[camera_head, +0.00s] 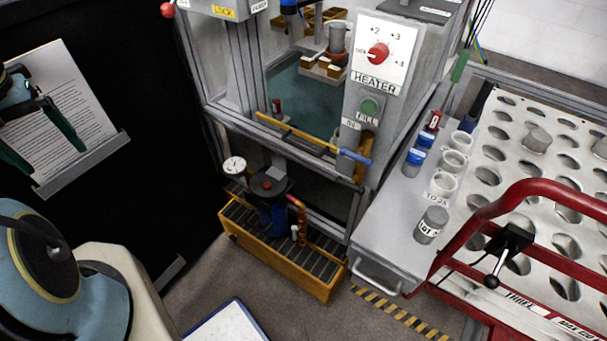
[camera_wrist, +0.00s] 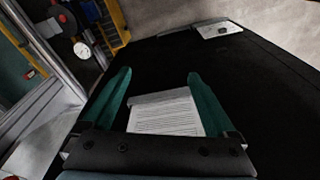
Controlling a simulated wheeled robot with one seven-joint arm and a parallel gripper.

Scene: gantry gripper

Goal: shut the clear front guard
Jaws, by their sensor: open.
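The machine's frame (camera_head: 238,75) stands at the middle top of the head view, with a teal interior and small brown blocks inside. A yellow bar with a blue end (camera_head: 308,137) crosses the front of its opening. I cannot make out the clear guard panel for certain, nor whether that bar belongs to it. My gripper (camera_head: 54,160) is at the far left, well away from the machine, in front of a dark panel. In the wrist view my gripper (camera_wrist: 158,76) has its green fingers apart with nothing held between them.
A heater panel (camera_head: 382,50) with a red knob is right of the opening. A grey shelf (camera_head: 395,205) with jars and a red-railed cart (camera_head: 480,225) stand right.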

